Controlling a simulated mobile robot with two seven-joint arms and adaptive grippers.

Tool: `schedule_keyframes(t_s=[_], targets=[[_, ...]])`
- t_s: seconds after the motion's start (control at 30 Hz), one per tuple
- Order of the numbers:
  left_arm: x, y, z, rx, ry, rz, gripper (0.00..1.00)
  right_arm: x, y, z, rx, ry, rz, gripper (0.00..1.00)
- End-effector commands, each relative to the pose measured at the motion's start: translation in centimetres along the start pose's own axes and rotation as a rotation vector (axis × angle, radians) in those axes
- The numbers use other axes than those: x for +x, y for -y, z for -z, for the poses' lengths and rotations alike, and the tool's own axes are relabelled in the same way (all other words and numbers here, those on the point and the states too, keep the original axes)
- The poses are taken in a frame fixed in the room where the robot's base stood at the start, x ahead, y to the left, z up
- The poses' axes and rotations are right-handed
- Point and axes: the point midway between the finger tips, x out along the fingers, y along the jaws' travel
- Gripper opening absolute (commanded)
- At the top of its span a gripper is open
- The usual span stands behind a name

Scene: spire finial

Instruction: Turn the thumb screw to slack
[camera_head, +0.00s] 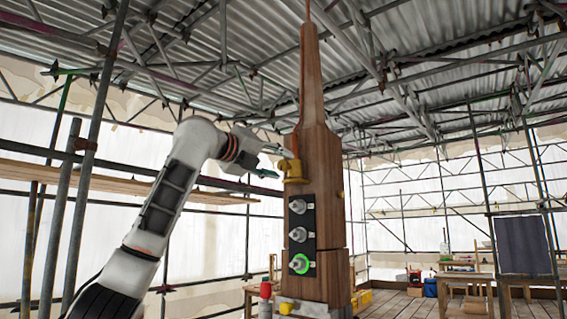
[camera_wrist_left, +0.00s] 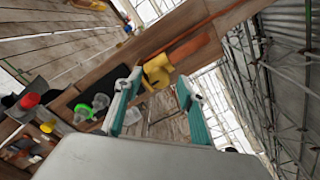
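A tall wooden spire (camera_head: 313,100) stands upright in the middle of the head view. A yellow fitting (camera_head: 292,170) sits on its left face; it also shows in the left wrist view (camera_wrist_left: 156,72). I cannot tell which part of it is the thumb screw. My left gripper (camera_head: 270,161) has teal fingers and is open, just left of the fitting. In the left wrist view the gripper (camera_wrist_left: 160,82) has its fingers spread, with the fitting ahead between the fingertips. Nothing is held, and contact cannot be made out. My right gripper is not in view.
Below the fitting, a black panel (camera_head: 311,243) carries three grey knobs; the lowest knob (camera_head: 300,264) has a green ring. Red and yellow buttons (camera_head: 265,290) stand at the spire's lower left. Scaffold poles (camera_head: 96,150) surround the place. A wooden bench (camera_head: 467,275) stands right.

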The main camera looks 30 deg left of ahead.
Motion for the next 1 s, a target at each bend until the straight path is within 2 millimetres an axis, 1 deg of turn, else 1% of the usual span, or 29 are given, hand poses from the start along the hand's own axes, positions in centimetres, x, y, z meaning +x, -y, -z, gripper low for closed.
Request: schedule_keyframes(t_s=[0.03,0.2,0.5,0.53,0.57,0.6,0.67,0.7,1.0], targets=[[0.7,0.1,-0.1,-0.002,-0.002,0.0,0.39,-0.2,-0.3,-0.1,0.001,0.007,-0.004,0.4],[2.1,0.1,0.0,-0.001,-0.001,0.0,0.39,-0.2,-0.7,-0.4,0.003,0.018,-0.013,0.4],[2.4,0.0,0.0,-0.001,0.0,0.0,0.39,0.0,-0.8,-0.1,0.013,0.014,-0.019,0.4],[2.4,0.0,0.0,-0.001,0.0,0.0,0.37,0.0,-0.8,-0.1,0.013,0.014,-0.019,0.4],[2.4,0.0,0.0,-0.001,0.0,0.0,0.29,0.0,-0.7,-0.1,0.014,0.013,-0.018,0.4],[2.4,0.0,0.0,-0.001,0.0,0.0,0.19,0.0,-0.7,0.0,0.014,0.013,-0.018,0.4],[2.4,0.0,0.0,-0.001,0.0,0.0,0.03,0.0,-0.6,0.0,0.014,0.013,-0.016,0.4],[2.4,0.0,0.0,-0.001,0.0,0.0,0.01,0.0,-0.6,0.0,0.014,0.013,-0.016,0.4],[2.4,0.0,0.0,-0.021,0.0,0.0,0.01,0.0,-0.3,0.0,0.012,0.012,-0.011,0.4]])
